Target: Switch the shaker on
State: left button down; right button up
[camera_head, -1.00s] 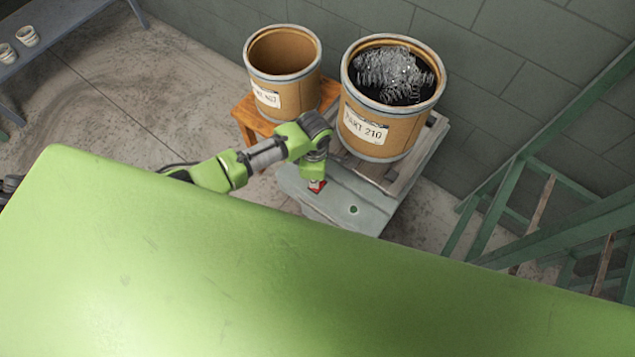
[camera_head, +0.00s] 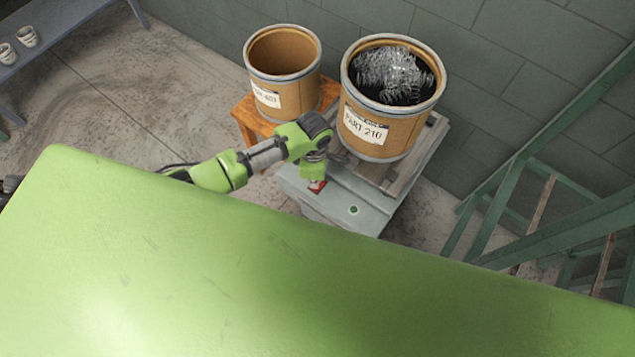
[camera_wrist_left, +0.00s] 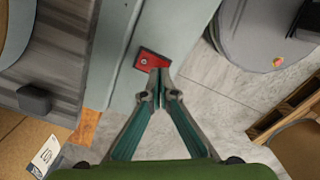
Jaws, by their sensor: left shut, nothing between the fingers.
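The shaker (camera_head: 340,195) is a pale grey machine with a drum labelled PART 210 (camera_head: 375,133) standing upright on its slatted top. A red switch (camera_head: 317,187) sits on its near side, left of a small round green light or button (camera_head: 353,210). My left gripper (camera_head: 313,179) is at the red switch. In the left wrist view, my left gripper (camera_wrist_left: 161,88) is shut and empty, its tips against or just over the lower right edge of the red switch (camera_wrist_left: 152,60). Exact contact cannot be told. My right gripper is out of view.
Metal springs (camera_head: 392,72) lie in the labelled drum. An empty drum (camera_head: 283,58) stands on a wooden stand (camera_head: 248,117) to its left. A green metal frame (camera_head: 500,205) stands at right. A grey block wall (camera_head: 530,80) is close behind the drums.

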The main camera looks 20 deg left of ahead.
pick_arm(q)
jog(key=shift+f+b, duration=0.55)
jog(key=shift+f, duration=0.55)
dwell(0.3)
notch_tip(320, 180, up, 7)
jog(key=p, duration=0.8)
jog(key=shift+r+p, duration=0.1)
jog(key=shift+p, duration=0.25)
dwell(0.4)
